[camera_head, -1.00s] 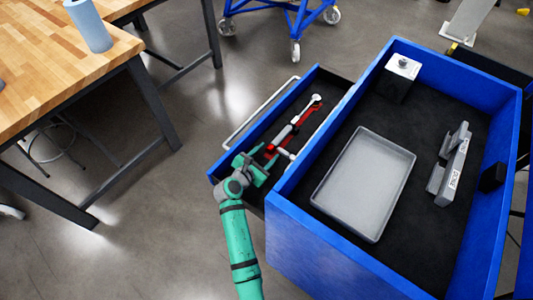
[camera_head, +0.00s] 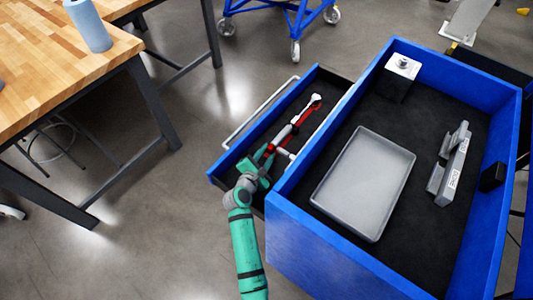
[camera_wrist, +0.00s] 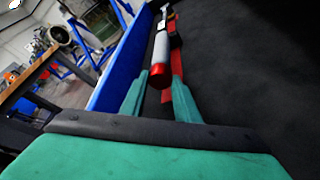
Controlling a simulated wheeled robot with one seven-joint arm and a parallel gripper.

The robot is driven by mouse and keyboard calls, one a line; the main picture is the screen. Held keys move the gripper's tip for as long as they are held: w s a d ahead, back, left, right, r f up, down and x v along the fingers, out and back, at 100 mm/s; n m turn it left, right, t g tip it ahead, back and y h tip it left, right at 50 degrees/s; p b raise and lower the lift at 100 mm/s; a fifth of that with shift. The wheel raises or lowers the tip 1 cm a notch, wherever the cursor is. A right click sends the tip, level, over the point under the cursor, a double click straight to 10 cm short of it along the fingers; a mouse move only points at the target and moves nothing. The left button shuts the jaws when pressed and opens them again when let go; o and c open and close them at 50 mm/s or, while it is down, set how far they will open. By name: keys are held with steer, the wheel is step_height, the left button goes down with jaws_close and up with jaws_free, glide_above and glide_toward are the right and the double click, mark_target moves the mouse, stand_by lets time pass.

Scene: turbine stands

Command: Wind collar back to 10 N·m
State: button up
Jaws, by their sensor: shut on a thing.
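The torque wrench (camera_head: 315,103) lies lengthwise in the open drawer, its head at the far end. In the wrist view its pale grey collar (camera_wrist: 161,48) and red end cap (camera_wrist: 159,76) point toward me. My gripper (camera_head: 266,155) is at the wrench's near end. In the wrist view my gripper (camera_wrist: 161,82) has one green finger on each side of the red end, shut on the wrench handle. The scale marks on the collar are too small to read. The fingers hide part of the handle in the head view.
A red holder (camera_wrist: 177,78) runs along the wrench. The drawer's pale handle bar (camera_head: 258,115) is on the left. The blue bench top (camera_head: 284,192) rises close on the right, carrying a grey tray (camera_head: 335,214) and a metal bracket (camera_head: 451,168). The workbench (camera_head: 60,65) is at left.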

steer(key=o, duration=1)
steer(key=shift+o, duration=0.2)
